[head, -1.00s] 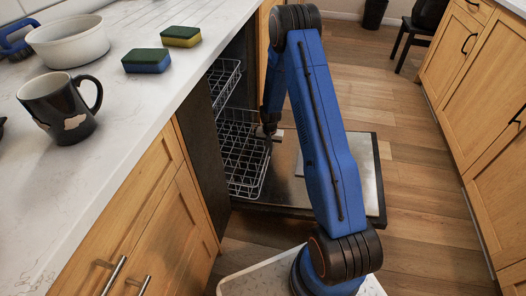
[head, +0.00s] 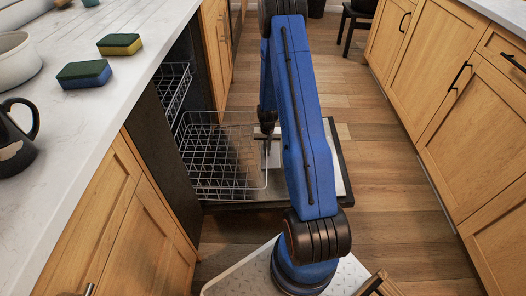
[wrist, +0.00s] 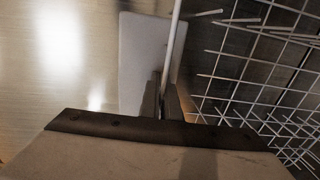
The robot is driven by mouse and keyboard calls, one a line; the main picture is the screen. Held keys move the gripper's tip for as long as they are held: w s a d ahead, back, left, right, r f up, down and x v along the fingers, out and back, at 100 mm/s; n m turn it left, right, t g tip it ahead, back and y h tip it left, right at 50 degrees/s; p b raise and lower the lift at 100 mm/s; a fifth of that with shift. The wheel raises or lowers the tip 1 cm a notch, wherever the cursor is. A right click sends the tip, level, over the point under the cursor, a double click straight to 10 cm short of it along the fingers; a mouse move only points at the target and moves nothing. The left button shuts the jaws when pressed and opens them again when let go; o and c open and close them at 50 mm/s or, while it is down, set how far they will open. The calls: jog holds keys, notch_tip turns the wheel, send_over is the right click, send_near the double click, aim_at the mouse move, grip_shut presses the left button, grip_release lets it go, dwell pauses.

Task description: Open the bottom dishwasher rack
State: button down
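The bottom dishwasher rack (head: 222,160) is a wire basket standing well out of the dishwasher, over its lowered door (head: 341,165). My gripper (head: 267,131) is at the rack's outer edge, partly hidden behind my arm. In the wrist view my gripper (wrist: 164,104) has its fingers close together on either side of a pale rim wire. The rack's grid (wrist: 250,65) spreads out to the right of the fingers, and the metal door lies below.
The upper rack (head: 173,88) is mostly inside the dishwasher. Cabinets (head: 450,90) line the right; wooden floor (head: 390,170) lies between.

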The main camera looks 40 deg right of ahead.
jog(key=c, duration=2)
grip_release()
notch_tip(320, 180, up, 17)
jog(key=shift+r, duration=0.2)
